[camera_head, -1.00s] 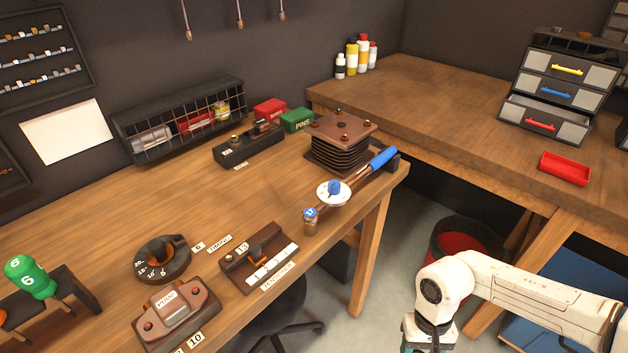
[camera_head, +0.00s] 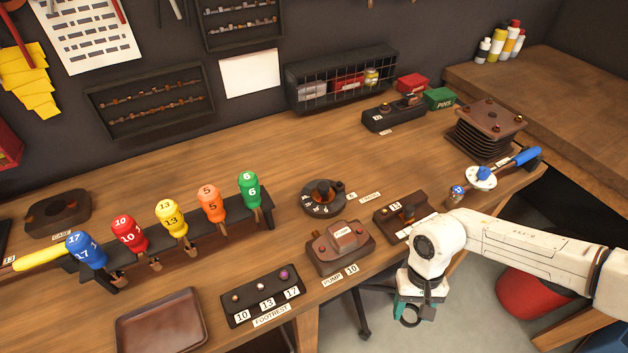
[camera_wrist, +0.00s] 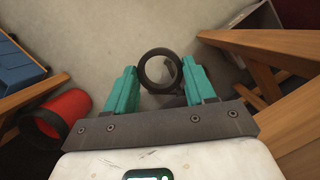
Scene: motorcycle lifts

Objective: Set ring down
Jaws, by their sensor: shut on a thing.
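My gripper (camera_head: 416,308), with teal fingers, hangs in front of the workbench's near edge, over the floor. In the wrist view my gripper (camera_wrist: 158,78) is shut on a dark ring (camera_wrist: 160,52), held between the two fingers. The ring looks round with a wide open hole, and floor shows through it. In the head view the ring (camera_head: 411,321) is a small dark shape at the fingertips, partly hidden by them.
The wooden workbench (camera_head: 180,300) carries a brown tray (camera_head: 172,322), a footrest board (camera_head: 262,295), a pump block (camera_head: 341,247), a dial (camera_head: 324,198) and a rack of coloured numbered handles (camera_head: 210,204). A red bin (camera_head: 532,294) stands on the floor at right. Wooden legs (camera_wrist: 270,50) show nearby.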

